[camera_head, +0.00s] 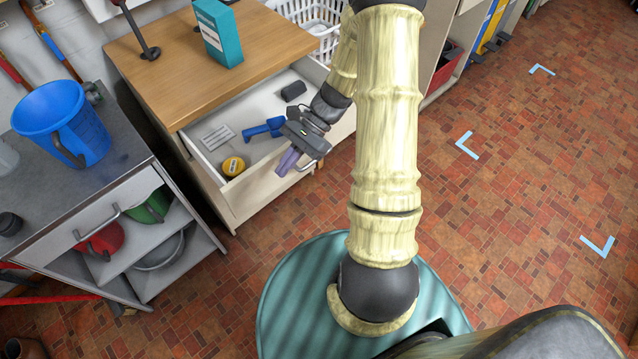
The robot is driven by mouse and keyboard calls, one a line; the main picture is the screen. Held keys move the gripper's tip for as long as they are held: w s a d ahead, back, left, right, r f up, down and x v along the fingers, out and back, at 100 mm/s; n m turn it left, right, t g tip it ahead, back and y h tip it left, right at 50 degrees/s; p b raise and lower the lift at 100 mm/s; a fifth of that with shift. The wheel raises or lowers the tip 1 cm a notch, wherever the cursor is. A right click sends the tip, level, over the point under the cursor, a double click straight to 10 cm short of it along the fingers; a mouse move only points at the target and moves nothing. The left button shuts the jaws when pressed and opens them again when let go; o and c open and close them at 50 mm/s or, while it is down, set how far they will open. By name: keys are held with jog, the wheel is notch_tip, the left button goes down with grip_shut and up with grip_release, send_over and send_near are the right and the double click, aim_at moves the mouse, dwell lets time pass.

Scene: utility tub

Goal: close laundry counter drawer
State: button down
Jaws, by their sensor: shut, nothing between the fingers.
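The laundry counter (214,60) has a wooden top and a cream body. Its white drawer (262,188) is pulled out and stands open. Inside lie a blue tool (263,128), a yellow round item (233,166), a grey vented piece (217,137) and a dark small block (293,90). My gripper (287,162) is shut and empty at the drawer's front, near the metal handle (310,164). I cannot tell whether its purple-grey fingers touch the drawer.
A grey cabinet (75,195) with a blue bucket (62,122) on top stands at the left. The brick-patterned floor (520,170) at the right is clear.

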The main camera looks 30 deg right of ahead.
jog(key=s+r+n+t+h+b, duration=0.1)
jog(key=s+n+t+h+b, duration=0.1)
jog(key=n+t+h+b, duration=0.1)
jog(key=s+d+r+n+t+h+b, duration=0.1)
jog(key=n+h+b, duration=0.4)
jog(key=n, duration=0.5)
jog(key=shift+s+n+t+h, duration=0.3)
jog(key=shift+s+t+h, duration=0.6)
jog(key=shift+s+h, duration=0.4)
jog(key=shift+d, duration=0.15)
